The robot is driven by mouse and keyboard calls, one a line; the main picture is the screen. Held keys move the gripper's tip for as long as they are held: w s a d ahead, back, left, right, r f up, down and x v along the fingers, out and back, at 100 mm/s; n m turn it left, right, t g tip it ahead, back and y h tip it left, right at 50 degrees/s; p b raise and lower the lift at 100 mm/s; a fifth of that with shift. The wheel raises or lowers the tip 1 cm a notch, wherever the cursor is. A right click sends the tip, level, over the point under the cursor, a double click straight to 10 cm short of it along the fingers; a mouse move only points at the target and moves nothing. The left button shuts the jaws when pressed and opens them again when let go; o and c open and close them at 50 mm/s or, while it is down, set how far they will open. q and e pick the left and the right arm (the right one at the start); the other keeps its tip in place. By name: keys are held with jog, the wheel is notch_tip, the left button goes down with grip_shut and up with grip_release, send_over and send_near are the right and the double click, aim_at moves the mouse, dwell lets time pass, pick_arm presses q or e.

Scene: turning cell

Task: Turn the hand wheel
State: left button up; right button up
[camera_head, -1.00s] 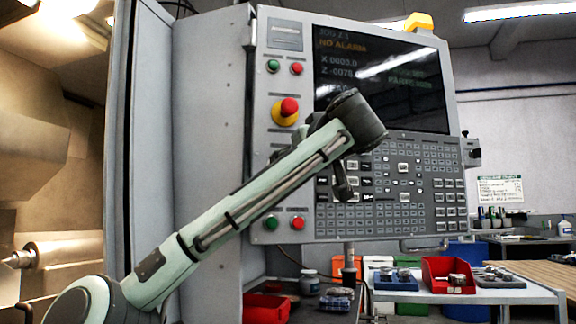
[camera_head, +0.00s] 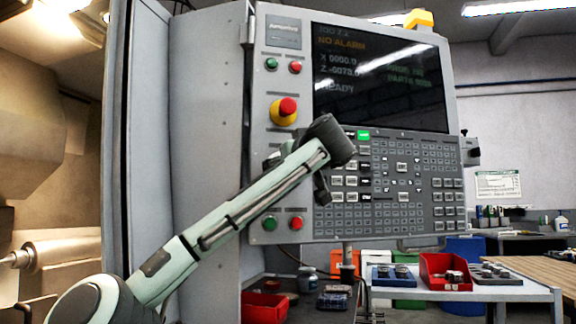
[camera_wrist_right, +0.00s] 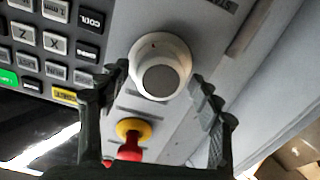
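The hand wheel (camera_wrist_right: 161,72), a pale round dial with a grey centre, is on the control panel in the right wrist view. My right gripper (camera_wrist_right: 158,80) is open, with one dark finger on each side of the wheel. The fingertips are close to its rim; I cannot tell whether they touch it. In the head view, an arm reaches across the panel (camera_head: 415,222). Its dark wrist is in front of the keypad's left edge and its fingers are mostly hidden. The wheel is not clearly visible there. No second gripper shows.
A red emergency stop on a yellow base (camera_head: 284,110) is close to the gripper; it also shows in the wrist view (camera_wrist_right: 131,135). Keys (camera_head: 400,185) and a screen (camera_head: 375,75) lie to its right. A table with a red bin (camera_head: 446,270) stands behind.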

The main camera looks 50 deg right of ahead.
jog(key=c, duration=1)
jog(key=shift+o, duration=0.2)
